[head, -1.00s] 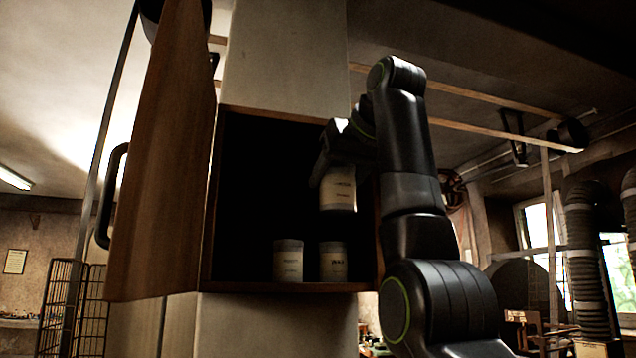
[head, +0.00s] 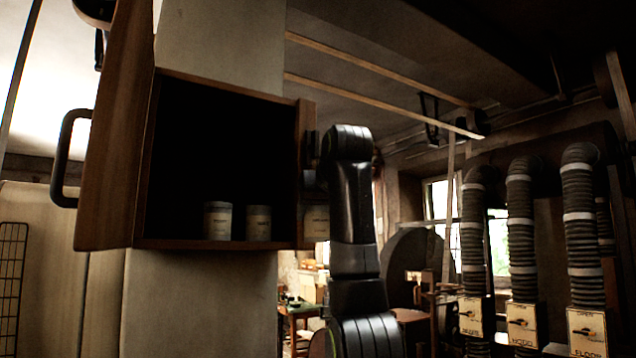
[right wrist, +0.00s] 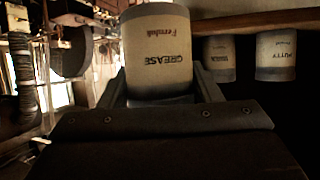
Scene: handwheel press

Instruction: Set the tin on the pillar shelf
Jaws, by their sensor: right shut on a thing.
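The held tin (head: 317,222) is pale, and its label reads GREASE, upside down in the right wrist view (right wrist: 157,50). My right gripper (head: 312,180) is shut on it, with a finger on each side of the tin in the wrist view. In the head view the tin is just right of the cabinet's right side, outside the opening. The pillar shelf is an open wooden cabinet (head: 205,244) with a dark inside. Two pale tins, a left one (head: 218,221) and a right one (head: 258,223), stand upright on its floor. My left gripper is out of view.
The cabinet door (head: 115,140) stands open at the left, with a dark handle (head: 66,160). The cabinet is on a pale pillar (head: 200,300). Ribbed hoses (head: 520,220) with labelled boxes stand at the right. The cabinet floor right of the two tins looks bare.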

